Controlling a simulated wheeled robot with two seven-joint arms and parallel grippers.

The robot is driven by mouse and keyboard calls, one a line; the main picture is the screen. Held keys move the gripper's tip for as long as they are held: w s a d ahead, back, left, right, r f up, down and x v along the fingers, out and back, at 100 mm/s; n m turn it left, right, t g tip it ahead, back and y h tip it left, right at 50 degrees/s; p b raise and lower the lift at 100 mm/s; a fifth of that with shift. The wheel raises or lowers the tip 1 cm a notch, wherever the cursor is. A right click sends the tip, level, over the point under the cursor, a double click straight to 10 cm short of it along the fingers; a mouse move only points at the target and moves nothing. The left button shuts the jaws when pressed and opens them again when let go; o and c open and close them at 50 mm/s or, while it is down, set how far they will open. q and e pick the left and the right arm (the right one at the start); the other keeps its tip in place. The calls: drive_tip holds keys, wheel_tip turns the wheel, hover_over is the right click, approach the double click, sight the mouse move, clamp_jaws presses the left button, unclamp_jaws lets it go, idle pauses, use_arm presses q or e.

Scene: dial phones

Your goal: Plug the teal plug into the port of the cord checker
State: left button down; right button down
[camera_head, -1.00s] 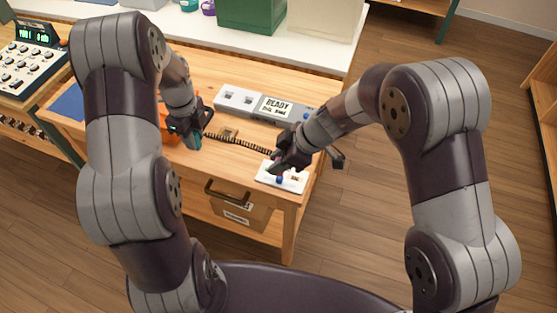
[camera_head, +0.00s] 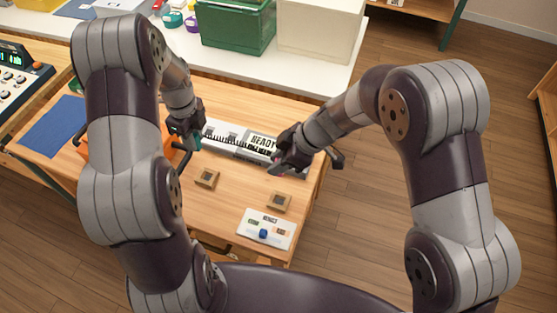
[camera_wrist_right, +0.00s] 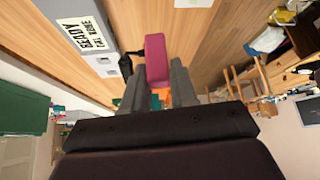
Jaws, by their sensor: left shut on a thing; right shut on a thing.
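The cord checker (camera_head: 241,151) is a long grey box with a READY display, lying across the bench in the head view. Its display end also shows at the upper left of the right wrist view (camera_wrist_right: 88,36). My left gripper (camera_head: 189,141) is shut on the teal plug (camera_head: 195,143), just left of the checker's left end. My right gripper (camera_wrist_right: 158,84) is shut on a magenta plug (camera_wrist_right: 156,58), by the checker's right end. Whether either plug touches a port is hidden.
Two small wooden blocks (camera_head: 207,178) (camera_head: 279,202) and a white RESULT card (camera_head: 266,229) with a blue knob lie in front. An orange object (camera_head: 99,146) and a blue mat (camera_head: 50,126) are left. Green (camera_head: 236,25) and white (camera_head: 320,28) bins stand behind.

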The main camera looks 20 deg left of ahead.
use_arm(q)
drive_tip(key=shift+f, duration=3.95)
drive_tip(key=w+a, duration=0.1)
drive_tip(key=w, duration=0.4)
drive_tip(key=w+a, duration=0.2)
drive_tip(key=w, duration=0.2)
drive_tip(key=w+a, duration=0.2)
drive_tip(key=w, duration=0.3)
drive_tip(key=shift+w, duration=0.3)
drive_tip(key=shift+f, duration=0.85)
drive_tip(key=shift+d, duration=0.1)
drive_tip(key=shift+m, duration=0.3)
drive_tip(key=shift+f, duration=1.2)
drive_tip(key=c, duration=1.3)
unclamp_jaws()
